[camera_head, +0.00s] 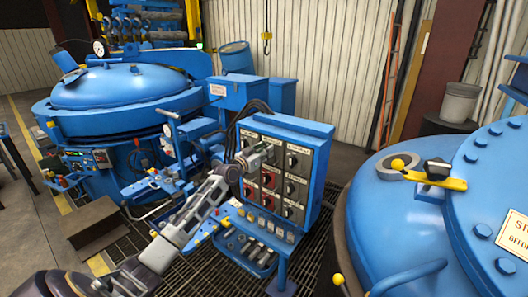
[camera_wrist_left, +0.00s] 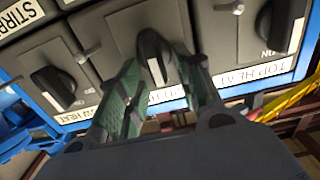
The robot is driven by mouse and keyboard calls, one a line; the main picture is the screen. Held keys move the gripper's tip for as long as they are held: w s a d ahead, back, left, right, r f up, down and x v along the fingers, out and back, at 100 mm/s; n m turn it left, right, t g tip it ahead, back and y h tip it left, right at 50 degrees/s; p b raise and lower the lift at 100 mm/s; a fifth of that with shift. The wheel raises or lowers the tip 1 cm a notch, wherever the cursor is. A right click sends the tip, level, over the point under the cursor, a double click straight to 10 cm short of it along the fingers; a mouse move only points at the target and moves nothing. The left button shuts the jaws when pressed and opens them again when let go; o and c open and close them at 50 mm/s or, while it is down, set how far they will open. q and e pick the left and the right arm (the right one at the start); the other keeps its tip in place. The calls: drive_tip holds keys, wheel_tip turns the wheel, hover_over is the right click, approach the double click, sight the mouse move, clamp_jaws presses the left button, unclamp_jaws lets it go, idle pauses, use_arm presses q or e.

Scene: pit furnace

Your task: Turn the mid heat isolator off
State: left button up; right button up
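The blue control panel (camera_head: 312,128) carries rows of grey isolator switches with dark or red knobs. In the left wrist view, the middle isolator's black knob (camera_wrist_left: 153,57) lies between the two green-padded fingers of my left gripper (camera_wrist_left: 160,75). The fingers are apart, one on each side of the knob; contact is not clear. The label under this switch is mostly hidden by the gripper. The switch to its right has a black knob (camera_wrist_left: 280,24) and a label reading TOP HEAT. In the head view my left gripper (camera_head: 266,156) is at the panel face. My right gripper is out of view.
Another black knob (camera_wrist_left: 52,88) is at the left in the wrist view. A shelf with several small switches (camera_head: 262,225) juts out below the panel. A large blue furnace vessel (camera_head: 130,88) stands behind left, and a blue lid (camera_head: 400,215) is close at right.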

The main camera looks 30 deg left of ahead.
use_arm(q)
drive_tip(key=shift+c, duration=0.2)
clamp_jaws()
drive_tip(key=shift+n, duration=0.5)
drive_tip(key=n, duration=0.5)
drive_tip(key=a+f+n+p, duration=0.1)
drive_tip(key=n, duration=0.5)
drive_tip(key=a+f+n+p, duration=0.1)
drive_tip(key=n, duration=0.4)
drive_tip(key=shift+n, duration=0.4)
drive_tip(key=shift+f, duration=0.1)
